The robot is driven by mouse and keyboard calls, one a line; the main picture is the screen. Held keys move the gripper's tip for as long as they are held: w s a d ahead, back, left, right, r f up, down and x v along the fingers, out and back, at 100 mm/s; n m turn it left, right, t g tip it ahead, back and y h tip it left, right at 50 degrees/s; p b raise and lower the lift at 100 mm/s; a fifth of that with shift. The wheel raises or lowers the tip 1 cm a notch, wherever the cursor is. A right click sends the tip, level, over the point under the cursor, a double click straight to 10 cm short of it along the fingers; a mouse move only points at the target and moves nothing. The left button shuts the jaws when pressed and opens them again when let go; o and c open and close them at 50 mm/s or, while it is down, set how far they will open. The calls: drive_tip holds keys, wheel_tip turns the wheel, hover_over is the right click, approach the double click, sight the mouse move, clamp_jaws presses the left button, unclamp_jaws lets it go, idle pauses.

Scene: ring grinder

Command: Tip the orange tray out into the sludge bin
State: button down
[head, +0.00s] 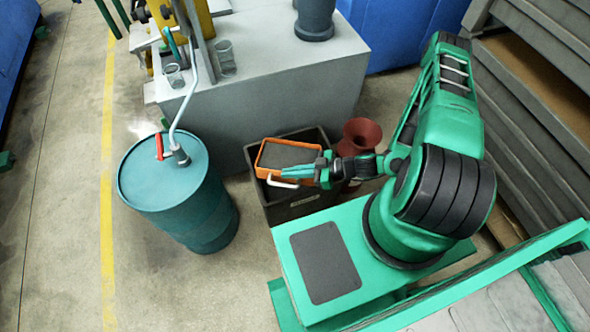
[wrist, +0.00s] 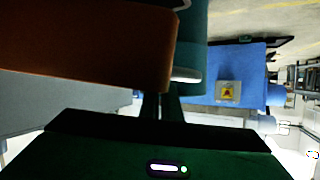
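The orange tray (head: 262,152) is in the head view, with its dark grey inside facing up; whether that is a full load or a bare floor is hard to tell. It is over the dark open bin (head: 268,208), which has a small label on its front and looks like the sludge bin. My gripper (head: 298,171) is at the tray's near right side, its teal fingers closed on the tray's edge or handle; the exact contact is unclear. In the wrist view the tray's orange-brown wall (wrist: 90,45) fills the upper left beside a teal finger (wrist: 190,45). The bin's inside is mostly hidden.
A teal drum (head: 165,180) with a red-handled pump stands left of the bin. A grey block (head: 270,90) with glass beakers is behind it. A dark red flared vessel (head: 362,133) stands close to the bin's right. Open floor lies at far left.

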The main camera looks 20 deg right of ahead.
drive_tip(key=shift+w+r, duration=0.1)
drive_tip(key=shift+r, duration=0.1)
drive_tip(key=shift+w+d+r+m+g+y, duration=0.65)
drive_tip(key=shift+w+d+r+m+y, duration=0.4)
drive_tip(key=shift+w+m, duration=0.95)
drive_tip(key=shift+w+d+r+m+g+y, duration=0.7)
drive_tip(key=shift+w+d+r+m, duration=0.5)
drive_tip(key=shift+w+m, duration=0.85)
drive_tip(key=shift+w+d+r+m+g+y, duration=0.55)
drive_tip(key=shift+w+d+r+m+y, duration=0.6)
drive_tip(key=shift+w+m, duration=0.85)
drive_tip(key=shift+d+f, duration=0.2)
drive_tip(key=shift+f, duration=0.05)
